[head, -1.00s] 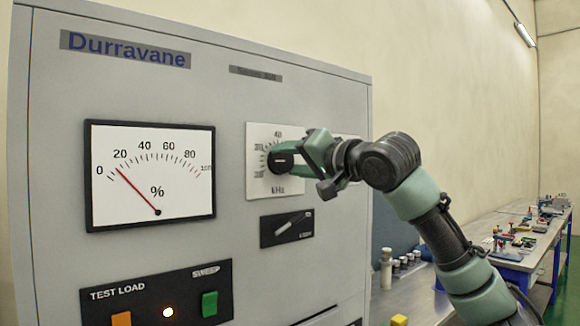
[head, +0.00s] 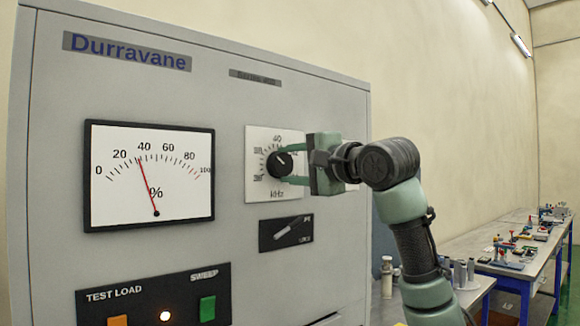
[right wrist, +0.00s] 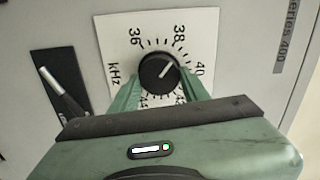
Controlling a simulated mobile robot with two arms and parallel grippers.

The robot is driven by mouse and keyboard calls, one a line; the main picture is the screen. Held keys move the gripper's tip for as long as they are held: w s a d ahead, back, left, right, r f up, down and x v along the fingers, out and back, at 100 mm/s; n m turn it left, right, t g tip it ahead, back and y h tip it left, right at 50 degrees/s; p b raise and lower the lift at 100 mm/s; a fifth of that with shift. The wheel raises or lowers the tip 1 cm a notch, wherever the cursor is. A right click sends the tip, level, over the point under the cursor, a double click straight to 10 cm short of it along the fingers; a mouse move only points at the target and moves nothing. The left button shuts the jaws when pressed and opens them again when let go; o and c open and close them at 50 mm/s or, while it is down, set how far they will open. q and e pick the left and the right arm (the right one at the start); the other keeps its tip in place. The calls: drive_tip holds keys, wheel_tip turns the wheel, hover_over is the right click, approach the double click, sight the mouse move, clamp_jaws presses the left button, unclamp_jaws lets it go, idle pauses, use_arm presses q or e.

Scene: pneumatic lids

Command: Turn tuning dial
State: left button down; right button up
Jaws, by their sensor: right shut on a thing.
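The black tuning dial (head: 280,163) sits on a white kHz scale plate (head: 258,188) on the grey cabinet front. My right gripper (head: 284,164) is shut on the dial, with one green finger on each side. In the right wrist view the dial (right wrist: 159,73) has a white pointer line directed between 38 and 40. The fingers (right wrist: 160,84) reach up beside it there. The percent meter (head: 150,178) at the left has its red needle a little below 40. My left gripper is not in view.
A lever switch (head: 286,232) is below the dial plate. The test load panel (head: 155,298) has an orange button, a lit lamp and a green button (head: 207,308). Workbenches (head: 500,255) with small items stand at the right.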

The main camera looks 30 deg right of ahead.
drive_tip(key=shift+f, duration=0.1)
idle(0.4)
drive_tip(key=o, duration=1.4)
drive_tip(key=shift+c, duration=0.2)
drive_tip(key=s+b, duration=0.2)
drive_tip(key=s, duration=0.5)
drive_tip(key=shift+s+d, duration=0.35)
drive_tip(key=shift+s, duration=0.05)
